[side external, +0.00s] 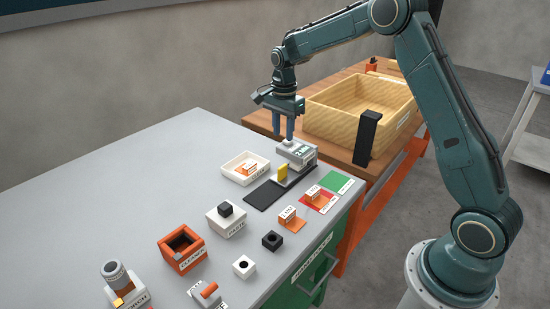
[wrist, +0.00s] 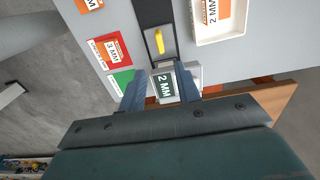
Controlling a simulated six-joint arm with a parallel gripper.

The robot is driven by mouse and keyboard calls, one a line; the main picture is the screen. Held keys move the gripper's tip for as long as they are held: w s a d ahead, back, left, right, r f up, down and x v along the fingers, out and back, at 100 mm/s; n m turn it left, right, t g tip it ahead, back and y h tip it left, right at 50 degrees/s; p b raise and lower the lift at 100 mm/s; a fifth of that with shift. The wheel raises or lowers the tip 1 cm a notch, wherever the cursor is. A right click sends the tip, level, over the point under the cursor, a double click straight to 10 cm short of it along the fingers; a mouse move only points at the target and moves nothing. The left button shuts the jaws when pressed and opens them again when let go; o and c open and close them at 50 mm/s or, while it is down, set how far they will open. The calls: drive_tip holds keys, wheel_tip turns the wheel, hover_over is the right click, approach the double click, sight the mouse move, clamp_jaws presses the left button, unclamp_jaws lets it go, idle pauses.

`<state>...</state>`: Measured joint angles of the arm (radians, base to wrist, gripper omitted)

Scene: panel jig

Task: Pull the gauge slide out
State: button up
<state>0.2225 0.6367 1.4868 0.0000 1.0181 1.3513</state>
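The gauge is a pale grey block (side external: 300,154) with a dark green "2 MM" label, at the back end of a dark track. In the wrist view the labelled block (wrist: 165,87) lies between my fingers. In the wrist view my gripper (wrist: 165,75) is open; contact cannot be told.
A white tray (side external: 234,178) with an orange "2 MM" piece lies left of the track (side external: 263,195). Orange pieces, a red mat (side external: 328,208) and a green mat (side external: 340,182) lie right. A wooden crate (side external: 350,97) and black post (side external: 367,138) stand behind.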

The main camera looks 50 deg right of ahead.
sight(282, 166)
drive_tip(key=shift+f, duration=0.15)
wheel_tip(282, 166, down, 14)
drive_tip(key=shift+r, duration=0.25)
idle(0.4)
clamp_jaws()
